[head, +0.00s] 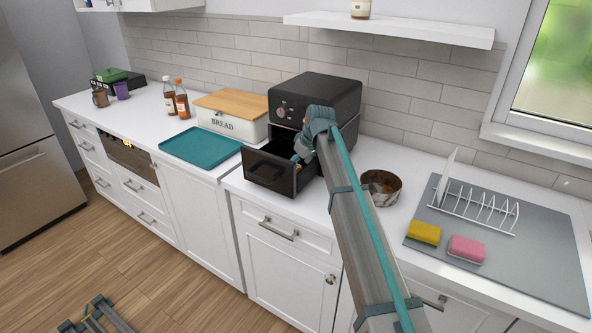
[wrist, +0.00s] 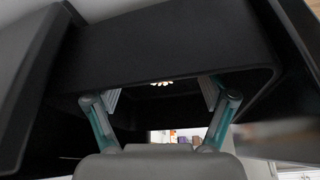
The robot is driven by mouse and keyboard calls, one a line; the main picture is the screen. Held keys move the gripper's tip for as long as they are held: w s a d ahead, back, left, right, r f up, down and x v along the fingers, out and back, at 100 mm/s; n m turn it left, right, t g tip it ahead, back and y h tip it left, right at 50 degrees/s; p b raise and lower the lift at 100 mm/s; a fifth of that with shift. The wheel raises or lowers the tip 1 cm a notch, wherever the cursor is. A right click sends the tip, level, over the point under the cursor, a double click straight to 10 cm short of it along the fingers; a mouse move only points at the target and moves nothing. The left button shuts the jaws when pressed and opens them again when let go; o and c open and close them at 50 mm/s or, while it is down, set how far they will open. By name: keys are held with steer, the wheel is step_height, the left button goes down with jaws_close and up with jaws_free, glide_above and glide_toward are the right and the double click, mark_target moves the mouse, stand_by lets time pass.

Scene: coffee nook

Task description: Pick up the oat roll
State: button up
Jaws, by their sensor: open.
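The black air fryer (head: 318,97) stands on the counter with its drawer (head: 270,171) pulled out. My gripper (head: 301,152) is at the right side of the open drawer, pointing down to it, partly hidden by my own arm. In the wrist view my gripper (wrist: 160,95) is open, its two fingers spread wide among dark walls, with nothing seen held between them. A small pale speckled patch (wrist: 162,83) shows between the fingertips; I cannot tell whether it is the oat roll. A small brownish spot by the gripper in the head view is too small to identify.
Left of the fryer are a white bread box (head: 232,124) with a wooden lid and a teal tray (head: 201,146). To the right are a round bowl (head: 381,187), a grey mat (head: 540,240) with a white rack (head: 475,208), and yellow (head: 424,232) and pink (head: 467,248) sponges.

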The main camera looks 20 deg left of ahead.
steer(key=shift+x, duration=1.15)
steer(key=c, duration=1.2)
steer(key=shift+r, duration=0.1)
